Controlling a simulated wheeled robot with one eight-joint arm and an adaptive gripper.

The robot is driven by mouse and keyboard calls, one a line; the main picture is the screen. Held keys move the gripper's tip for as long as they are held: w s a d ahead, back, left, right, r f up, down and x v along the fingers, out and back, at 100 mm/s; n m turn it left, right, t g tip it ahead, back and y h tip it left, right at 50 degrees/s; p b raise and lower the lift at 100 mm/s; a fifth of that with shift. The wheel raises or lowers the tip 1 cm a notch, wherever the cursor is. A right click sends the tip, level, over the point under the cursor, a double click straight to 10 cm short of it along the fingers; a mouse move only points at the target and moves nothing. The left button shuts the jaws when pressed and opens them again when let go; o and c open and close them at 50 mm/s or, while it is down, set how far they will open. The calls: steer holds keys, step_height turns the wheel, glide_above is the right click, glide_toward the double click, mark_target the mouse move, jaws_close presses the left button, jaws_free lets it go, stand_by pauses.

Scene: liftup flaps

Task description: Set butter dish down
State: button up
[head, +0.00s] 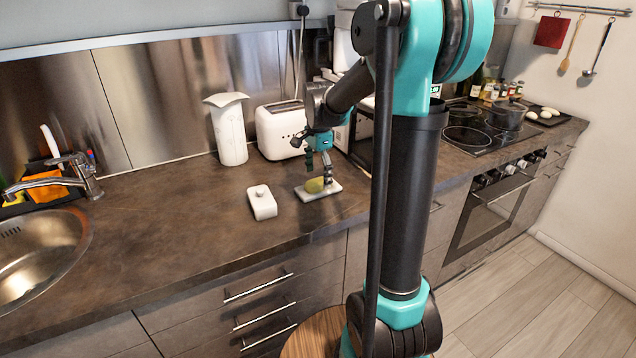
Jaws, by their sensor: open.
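A flat white dish (332,189) lies on the brown countertop below my gripper, with a yellow block, apparently butter (314,186), on it. A white lid-like piece with a small knob (262,203) rests on the counter just left of the dish, apart from it. My gripper (320,172) points down over the dish, open, with its fingers close to the yellow block. Whether a finger touches the block or the dish is too small to tell.
A white toaster (280,130) and a white jug-like container (230,133) stand behind. A sink (40,250) is at left. A stove with a dark pot (508,115) is at right. Bare counter (170,225) lies between sink and lid.

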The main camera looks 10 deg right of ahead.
mark_target(318, 180)
step_height(318, 180, up, 9)
stand_by(0.3)
